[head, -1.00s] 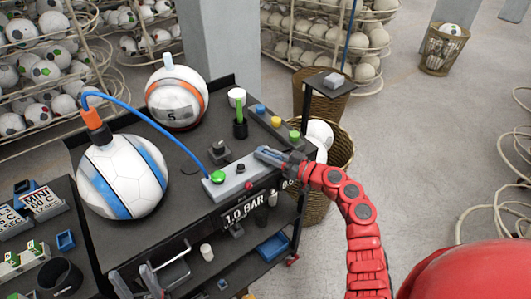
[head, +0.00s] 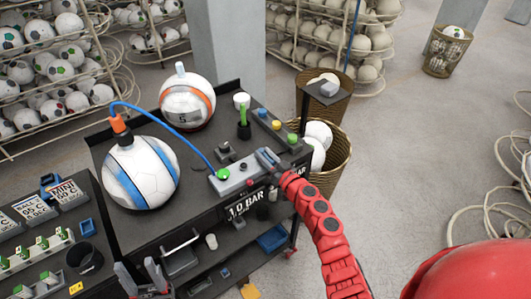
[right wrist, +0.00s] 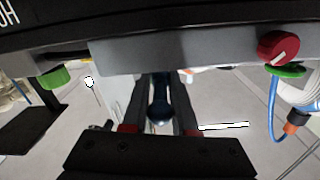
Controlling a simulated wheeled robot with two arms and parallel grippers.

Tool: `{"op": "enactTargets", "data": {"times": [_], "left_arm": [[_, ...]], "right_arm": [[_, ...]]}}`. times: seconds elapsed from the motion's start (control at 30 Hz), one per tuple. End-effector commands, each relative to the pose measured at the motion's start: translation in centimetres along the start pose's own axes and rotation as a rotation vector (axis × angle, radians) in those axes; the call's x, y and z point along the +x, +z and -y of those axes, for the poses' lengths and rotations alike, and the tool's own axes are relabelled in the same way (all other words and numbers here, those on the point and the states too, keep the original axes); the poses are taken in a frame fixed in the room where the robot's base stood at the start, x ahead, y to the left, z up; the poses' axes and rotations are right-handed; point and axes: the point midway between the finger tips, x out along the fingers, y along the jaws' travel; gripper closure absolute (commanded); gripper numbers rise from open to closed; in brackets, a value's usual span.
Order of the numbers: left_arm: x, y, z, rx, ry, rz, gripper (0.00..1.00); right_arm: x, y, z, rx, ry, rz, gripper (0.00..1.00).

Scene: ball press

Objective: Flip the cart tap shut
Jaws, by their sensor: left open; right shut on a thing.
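The cart (head: 190,222) is dark. A grey block (head: 232,180) with a green button (head: 223,173) sits along its front edge, with a blue hose running to a blue and white ball (head: 140,172). My right gripper (head: 264,158) is at the block's right end. In the right wrist view, its fingers (right wrist: 160,112) close around a dark, round-tipped lever (right wrist: 160,98) beneath the block; I take this for the tap lever. Its pivot is hidden. A red knob (right wrist: 280,47) with a white mark shows on the block. My left gripper (head: 141,277) is open and empty at the lower left.
An orange-striped ball (head: 187,104) stands at the cart's back. Coloured buttons (head: 277,125) line the cart's right side. Wicker baskets (head: 336,165) stand beyond that side. A second dark surface (head: 40,195) with signs and small items is at the left. The floor at right is mostly clear.

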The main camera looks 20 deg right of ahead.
Motion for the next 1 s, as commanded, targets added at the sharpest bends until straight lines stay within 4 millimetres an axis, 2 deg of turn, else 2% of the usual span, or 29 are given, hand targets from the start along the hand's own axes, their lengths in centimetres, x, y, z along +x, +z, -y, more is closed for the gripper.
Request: {"op": "enactTargets", "data": {"times": [0.3,0.33,0.43,0.77,0.87,1.0], "left_arm": [[0.1,0.0,0.0,0.000,0.000,0.000,0.50],[0.1,0.0,0.0,0.000,0.000,0.000,0.50],[0.1,0.0,0.0,0.000,0.000,0.000,0.50],[0.1,0.0,0.0,0.000,0.000,0.000,0.50],[0.0,0.0,0.0,0.000,0.000,0.000,0.50],[-0.1,0.0,0.0,0.000,0.000,0.000,0.50]], "right_arm": [[0.0,-0.1,0.1,-0.001,0.006,-0.004,1.00],[0.0,-0.1,0.1,-0.001,0.005,-0.004,0.72],[0.0,-0.1,0.1,-0.001,0.006,-0.003,0.54],[-0.1,0.0,0.0,-0.001,0.007,-0.001,0.53],[-0.8,0.0,0.0,-0.002,0.007,-0.002,0.53],[-2.9,0.4,0.0,-0.004,0.008,0.004,0.53]]}}
